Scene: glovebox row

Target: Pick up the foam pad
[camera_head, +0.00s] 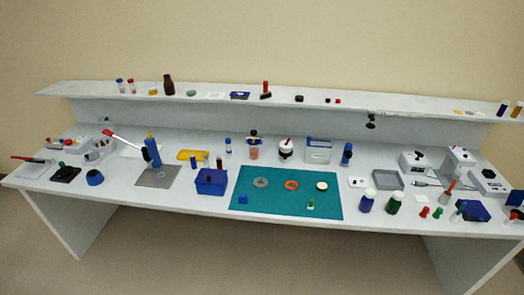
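I cannot tell for sure which thing is the foam pad. A small green-topped piece (310,204) stands on the mat too. Neither of my grippers is in view, and nothing is held in this view.
A blue box (211,182) stands left of the mat, next to a lever tool (151,152) on a grey plate. A raised shelf (340,105) with small items runs along the back.

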